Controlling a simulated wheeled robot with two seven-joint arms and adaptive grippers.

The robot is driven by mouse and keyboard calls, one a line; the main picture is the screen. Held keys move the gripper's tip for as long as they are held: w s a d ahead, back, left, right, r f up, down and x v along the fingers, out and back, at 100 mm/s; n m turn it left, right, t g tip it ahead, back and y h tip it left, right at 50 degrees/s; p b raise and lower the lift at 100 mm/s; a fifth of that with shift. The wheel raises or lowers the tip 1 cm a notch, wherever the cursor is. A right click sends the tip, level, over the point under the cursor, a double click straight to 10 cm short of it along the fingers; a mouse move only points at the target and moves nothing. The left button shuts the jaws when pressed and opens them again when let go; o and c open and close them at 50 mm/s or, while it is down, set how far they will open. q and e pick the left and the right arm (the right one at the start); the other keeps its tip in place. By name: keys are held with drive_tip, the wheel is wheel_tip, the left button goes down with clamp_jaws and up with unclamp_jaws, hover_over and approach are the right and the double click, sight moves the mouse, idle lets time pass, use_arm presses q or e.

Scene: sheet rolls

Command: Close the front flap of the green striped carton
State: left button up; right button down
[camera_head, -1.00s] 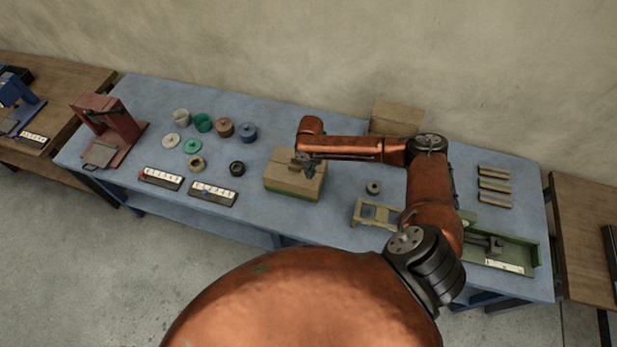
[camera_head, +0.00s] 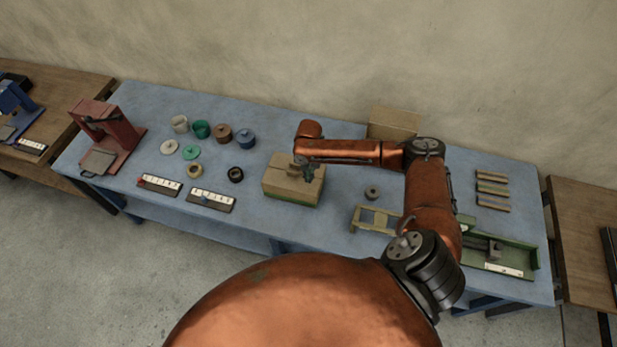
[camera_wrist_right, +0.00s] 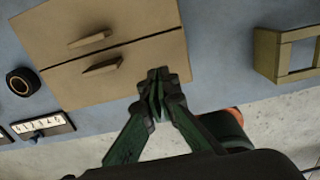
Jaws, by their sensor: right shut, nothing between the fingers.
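The green striped carton (camera_head: 279,181) stands near the middle of the blue table. A green band shows low on its front side. In the right wrist view, its brown top shows a rear flap (camera_wrist_right: 60,35) and a front flap (camera_wrist_right: 90,85), each with a small raised tab. Both look flat or nearly flat, with a thin seam between them. My right gripper (camera_head: 309,176) is shut and empty over the right part of the carton's top. In the wrist view its fingertips (camera_wrist_right: 157,82) overlap the front flap near its front right corner; contact cannot be told. My left gripper is not in view.
A plain brown box (camera_head: 394,122) stands behind my right arm. A small tan frame (camera_head: 375,219) and a grey ring (camera_head: 372,193) lie right of the carton. A dark roll (camera_head: 235,174) and a numbered strip (camera_head: 211,199) lie to its left.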

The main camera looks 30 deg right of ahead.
wheel_tip(320, 180, up, 9)
drive_tip(key=p, duration=0.7)
drive_tip(key=shift+a, duration=0.1)
idle(0.5)
